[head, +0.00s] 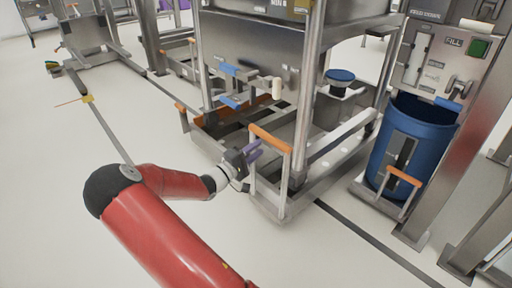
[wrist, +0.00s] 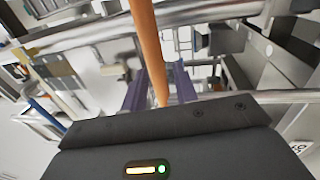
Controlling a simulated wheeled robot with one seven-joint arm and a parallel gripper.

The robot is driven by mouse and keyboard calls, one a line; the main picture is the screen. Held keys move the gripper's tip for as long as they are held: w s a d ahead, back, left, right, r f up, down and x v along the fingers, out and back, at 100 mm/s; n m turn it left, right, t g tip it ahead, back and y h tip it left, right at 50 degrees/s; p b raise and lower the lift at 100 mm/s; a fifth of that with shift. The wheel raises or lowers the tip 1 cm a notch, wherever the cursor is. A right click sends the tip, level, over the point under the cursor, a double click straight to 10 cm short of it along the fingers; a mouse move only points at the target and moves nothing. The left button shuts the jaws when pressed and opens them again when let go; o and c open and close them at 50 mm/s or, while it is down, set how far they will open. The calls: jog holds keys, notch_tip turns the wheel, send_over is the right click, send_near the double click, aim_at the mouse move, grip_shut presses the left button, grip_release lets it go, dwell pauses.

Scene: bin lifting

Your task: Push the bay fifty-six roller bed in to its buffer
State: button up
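The low roller bed (head: 276,206) stands in the frame of a tall steel machine, and an orange handle bar (head: 270,138) on upright posts rises at its near end. My gripper (head: 252,152) is just left of this handle, its purple fingers pointing toward it. In the wrist view the fingers (wrist: 160,88) are spread apart, and the orange bar (wrist: 148,45) runs between them with gaps at the fingertips. I cannot tell whether either finger touches it. No bay number is clearly readable in the head view.
A blue drum (head: 415,140) stands in the bay to the right, with another orange handle (head: 404,176) before it. Steel posts (head: 450,170) stand at the far right. A dark floor strip (head: 375,240) runs to the right of the bed.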

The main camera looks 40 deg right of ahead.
jog(key=shift+a+r+n+p, duration=0.3)
jog(key=shift+r+n+p, duration=0.05)
jog(key=shift+n+p, duration=0.2)
jog(key=shift+c, duration=1.1)
jog(key=a+n+p, duration=0.1)
jog(key=n+p, duration=0.1)
jog(key=a+r+n+y+p, duration=0.1)
jog(key=n, duration=0.1)
jog(key=a+n+y+p, duration=0.1)
jog(key=a+n+p, duration=0.1)
jog(key=shift+w+r+n+p, duration=0.25)
jog(key=shift+w+r+p, duration=0.05)
jog(key=shift+w+r, duration=0.1)
grip_shut()
jog(key=n+y+p, duration=0.2)
jog(key=n+p, duration=0.4)
jog(key=n, duration=0.4)
send_near(262, 136)
jog(key=d, duration=0.4)
jog(key=d+f, duration=0.1)
jog(key=d, duration=0.1)
jog(key=shift+w+d, duration=0.2)
jog(key=shift+d, duration=0.15)
